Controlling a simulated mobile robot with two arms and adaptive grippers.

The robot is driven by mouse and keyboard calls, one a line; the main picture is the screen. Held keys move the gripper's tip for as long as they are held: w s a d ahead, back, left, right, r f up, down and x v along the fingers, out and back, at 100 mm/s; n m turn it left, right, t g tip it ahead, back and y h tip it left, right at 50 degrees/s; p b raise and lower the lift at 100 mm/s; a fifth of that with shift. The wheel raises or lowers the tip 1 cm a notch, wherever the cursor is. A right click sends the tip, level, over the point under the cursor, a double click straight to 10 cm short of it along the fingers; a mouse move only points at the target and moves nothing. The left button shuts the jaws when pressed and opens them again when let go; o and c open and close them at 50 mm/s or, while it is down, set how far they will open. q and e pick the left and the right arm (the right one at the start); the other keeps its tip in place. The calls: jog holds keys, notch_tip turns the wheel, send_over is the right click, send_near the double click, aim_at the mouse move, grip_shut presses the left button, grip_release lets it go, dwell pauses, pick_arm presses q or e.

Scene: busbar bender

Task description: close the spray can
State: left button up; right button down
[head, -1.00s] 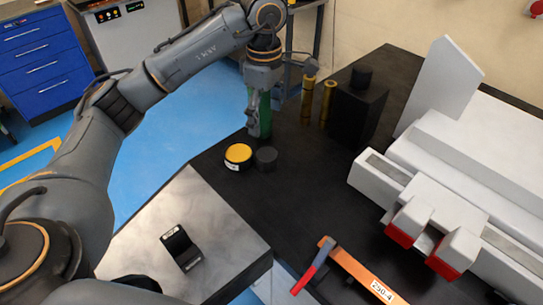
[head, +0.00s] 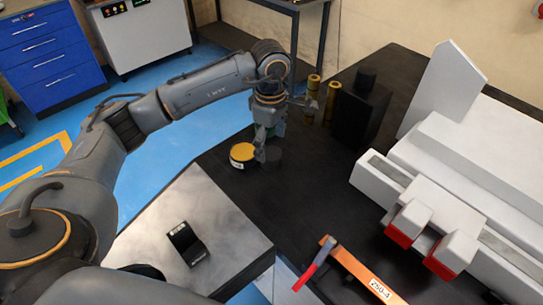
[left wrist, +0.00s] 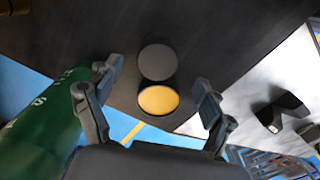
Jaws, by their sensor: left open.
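The green spray can (left wrist: 40,125) with white lettering stands at the left in the left wrist view. In the head view only a bit of its green side (head: 280,129) shows behind my left gripper. A short, plain black round piece (head: 272,158), which looks like a cap, sits on the black table; it also shows in the left wrist view (left wrist: 157,61). My left gripper (head: 282,131) is open and empty above it. In the left wrist view the black piece lies ahead, between the spread fingers (left wrist: 157,80). My right gripper does not show.
A black tin with a yellow top (head: 243,153) sits right beside the black piece. Two brass cylinders (head: 322,98) and a black block (head: 361,115) stand behind. A grey bending machine (head: 440,190) and an orange-handled tool (head: 350,268) are at right. A black holder (head: 187,243) lies on the pale table.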

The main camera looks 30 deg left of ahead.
aim_at(270, 153)
pick_arm(q)
notch_tip(270, 153, down, 4)
jog(key=p, duration=0.3)
jog(key=shift+w+a+f, duration=0.1)
jog(key=shift+a+f, duration=0.05)
jog(key=shift+f, duration=0.5)
jog(key=c, duration=0.8)
